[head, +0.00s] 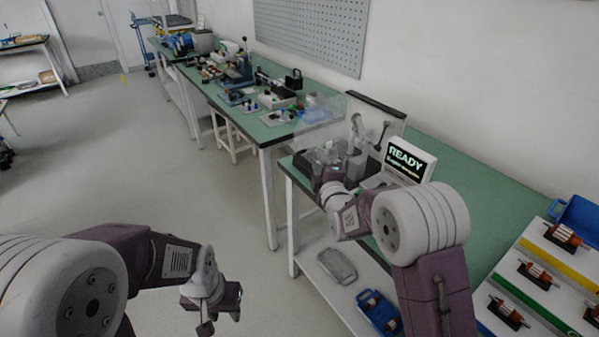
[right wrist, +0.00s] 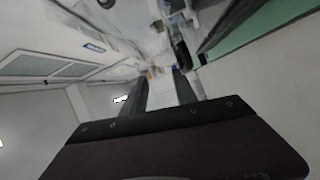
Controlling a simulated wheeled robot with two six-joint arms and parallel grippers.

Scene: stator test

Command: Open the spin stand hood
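The spin stand (head: 360,165) stands on the near green bench, with a pale upright back panel (head: 372,115). Its clear hood (head: 322,112) is see-through and hard to outline; a transparent sheet shows raised at the left of the panel. My right gripper (head: 322,168) is at the front left of the stand, by dark blocks, its fingertips hard to make out there. In the right wrist view its two dark fingers (right wrist: 163,88) stand apart with a pale gap and nothing clearly held. My left gripper (head: 212,302) hangs low over the floor; its fingers are unclear.
A screen reading READY (head: 410,158) stands right of the stand. A rack with several copper-wound parts (head: 540,275) and a blue bin (head: 577,215) are at the right. A lower shelf holds a grey tray (head: 337,266) and blue tray (head: 378,312). Floor at left is clear.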

